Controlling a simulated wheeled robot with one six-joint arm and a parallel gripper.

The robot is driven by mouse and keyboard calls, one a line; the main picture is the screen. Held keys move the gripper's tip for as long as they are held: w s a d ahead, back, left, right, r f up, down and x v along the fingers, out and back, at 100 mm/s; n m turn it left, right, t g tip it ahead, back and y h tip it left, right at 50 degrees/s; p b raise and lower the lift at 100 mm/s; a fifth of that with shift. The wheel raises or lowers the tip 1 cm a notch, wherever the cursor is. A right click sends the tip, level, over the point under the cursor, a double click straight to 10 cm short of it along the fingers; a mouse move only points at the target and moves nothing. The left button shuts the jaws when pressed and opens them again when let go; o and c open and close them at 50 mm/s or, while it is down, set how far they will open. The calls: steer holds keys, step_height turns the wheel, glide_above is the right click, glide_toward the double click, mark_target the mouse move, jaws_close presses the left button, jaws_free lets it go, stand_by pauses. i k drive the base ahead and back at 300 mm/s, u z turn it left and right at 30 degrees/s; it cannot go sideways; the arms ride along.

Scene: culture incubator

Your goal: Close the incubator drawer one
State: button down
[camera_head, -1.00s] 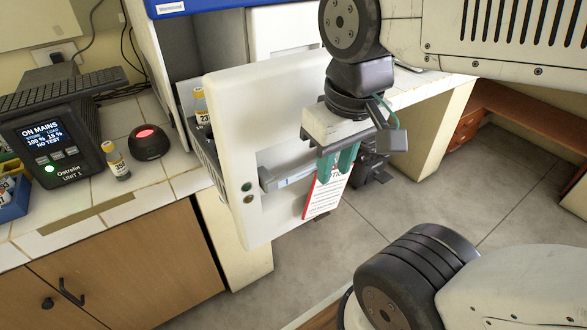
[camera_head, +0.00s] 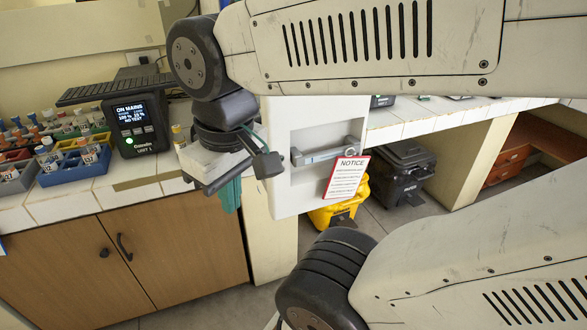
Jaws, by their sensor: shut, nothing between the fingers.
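The incubator drawer's white front panel (camera_head: 283,190) shows in the head view, with a grey bar handle (camera_head: 327,153) in a recess and a red-edged notice card (camera_head: 346,177) hanging beside the handle. My arm covers its top and left edge, so I cannot tell how far the drawer stands out. My gripper (camera_head: 229,196) points down just left of the panel in the picture. Its green fingers are together and empty, off the handle. I cannot tell whether it touches the panel. The incubator body is mostly hidden behind my arm.
A tiled counter (camera_head: 68,207) on the left holds a display unit (camera_head: 133,128), colored racks with vials (camera_head: 77,165) and a small bottle (camera_head: 179,137). A yellow bin (camera_head: 340,212) and a black bin (camera_head: 402,172) stand on the floor behind the panel.

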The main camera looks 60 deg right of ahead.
mark_target(308, 133)
steer(key=u, duration=0.1)
steer(key=k, duration=0.9)
steer(key=z, duration=0.1)
